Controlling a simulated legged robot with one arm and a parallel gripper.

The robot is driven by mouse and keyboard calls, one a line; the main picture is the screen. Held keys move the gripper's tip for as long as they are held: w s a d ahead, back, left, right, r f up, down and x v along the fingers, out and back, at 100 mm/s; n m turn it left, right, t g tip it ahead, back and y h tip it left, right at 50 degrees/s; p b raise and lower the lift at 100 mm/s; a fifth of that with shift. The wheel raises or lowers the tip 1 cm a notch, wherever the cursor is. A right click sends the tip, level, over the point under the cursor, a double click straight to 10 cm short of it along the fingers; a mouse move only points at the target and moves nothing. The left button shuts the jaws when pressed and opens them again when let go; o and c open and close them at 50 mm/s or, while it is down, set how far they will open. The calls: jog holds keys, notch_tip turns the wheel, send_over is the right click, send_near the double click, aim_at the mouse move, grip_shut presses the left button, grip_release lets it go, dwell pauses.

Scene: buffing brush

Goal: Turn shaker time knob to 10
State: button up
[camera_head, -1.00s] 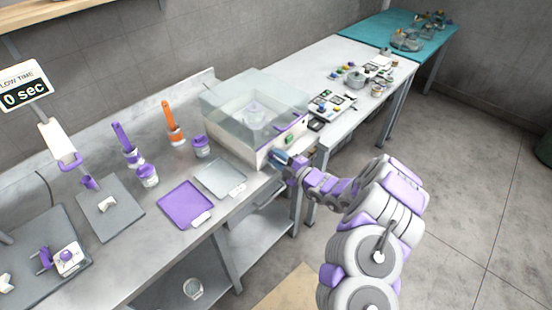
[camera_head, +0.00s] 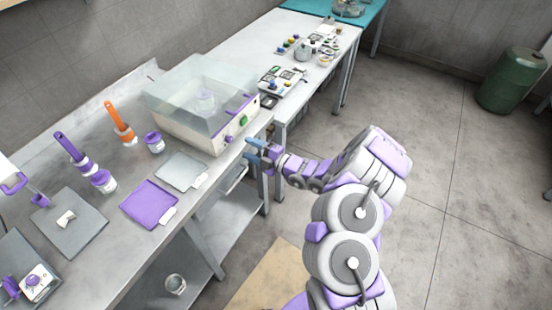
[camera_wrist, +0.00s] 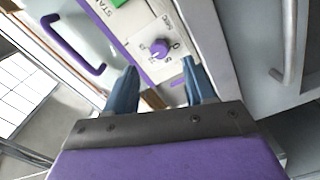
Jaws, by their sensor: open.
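The shaker (camera_head: 203,108) is a white box with a clear lid on the metal bench in the head view. On its front panel is a purple time knob (camera_head: 229,139), below and left of a green button (camera_head: 243,120). In the wrist view the purple knob (camera_wrist: 160,48) sits on a pale dial plate with small markings; its exact setting is too small to read. My gripper (camera_head: 259,151) has two blue fingers, which are apart and empty in the wrist view (camera_wrist: 162,88). It is in front of the panel, apart from the knob, which shows just beyond and between the fingertips.
A purple tray (camera_head: 149,204) and a grey tray (camera_head: 182,171) lie left of the shaker. Bottles and brushes stand behind them. A second bench with instruments (camera_head: 282,82) is beyond. Open floor lies to the right.

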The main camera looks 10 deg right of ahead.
jog(key=p+v, duration=0.2)
jog(key=v, duration=0.8)
jog(key=shift+s+d, duration=0.2)
jog(key=shift+d, duration=0.1)
jog(key=shift+f, duration=0.1)
